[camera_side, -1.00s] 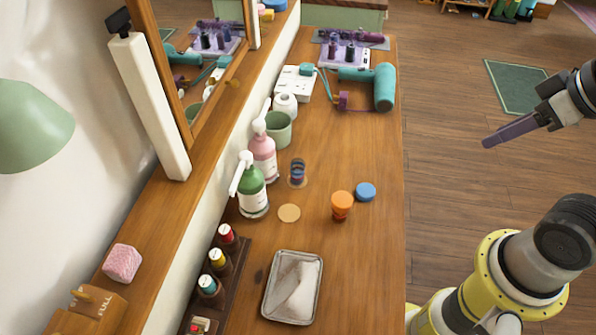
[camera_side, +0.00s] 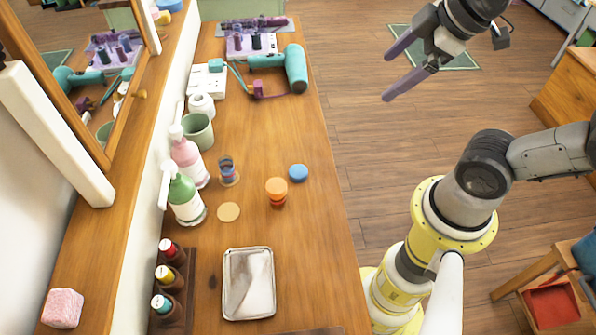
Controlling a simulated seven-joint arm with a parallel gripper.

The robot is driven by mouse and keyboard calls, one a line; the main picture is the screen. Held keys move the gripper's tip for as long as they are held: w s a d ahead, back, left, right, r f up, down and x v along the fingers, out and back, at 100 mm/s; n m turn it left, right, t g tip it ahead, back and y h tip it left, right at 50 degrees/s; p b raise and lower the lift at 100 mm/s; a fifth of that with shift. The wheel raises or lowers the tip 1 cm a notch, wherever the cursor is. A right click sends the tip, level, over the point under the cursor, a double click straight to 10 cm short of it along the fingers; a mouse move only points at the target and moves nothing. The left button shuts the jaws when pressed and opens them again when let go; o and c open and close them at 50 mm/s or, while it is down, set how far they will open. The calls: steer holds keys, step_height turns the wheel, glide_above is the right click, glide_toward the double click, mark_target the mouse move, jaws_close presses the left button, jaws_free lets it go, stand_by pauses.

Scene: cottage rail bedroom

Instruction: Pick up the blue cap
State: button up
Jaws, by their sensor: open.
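The blue cap (camera_side: 298,172) is a small round disc lying on the wooden counter, near its right edge. It sits just behind and to the right of an orange cup-like container (camera_side: 277,190). My gripper (camera_side: 388,75) is open and empty, with two purple fingers pointing down and to the left. It is up and to the right of the cap in the picture, past the counter's right edge, with floor behind it. Nothing hides the cap.
Left of the cap stand a small banded glass (camera_side: 228,170), a round cork disc (camera_side: 229,212), a green bottle (camera_side: 185,202) and a pink bottle (camera_side: 188,160). A metal tray (camera_side: 230,290) with a cloth lies in front. A teal hair dryer (camera_side: 294,68) lies behind.

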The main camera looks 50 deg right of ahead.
steer(key=w+a+f+n+g, duration=0.1)
steer(key=w+f+n+g, duration=0.1)
steer(key=w+n, duration=0.65)
steer(key=n+g, duration=0.4)
steer(key=n, duration=0.1)
glide_above(299, 170)
step_height(299, 170, down, 24)
steer(key=shift+s+r, duration=0.1)
steer(key=shift+r, duration=0.1)
steer(key=shift+f, duration=3.3)
steer(key=shift+c, duration=0.3)
steer(key=c, duration=1.3)
steer(key=shift+c, duration=0.2)
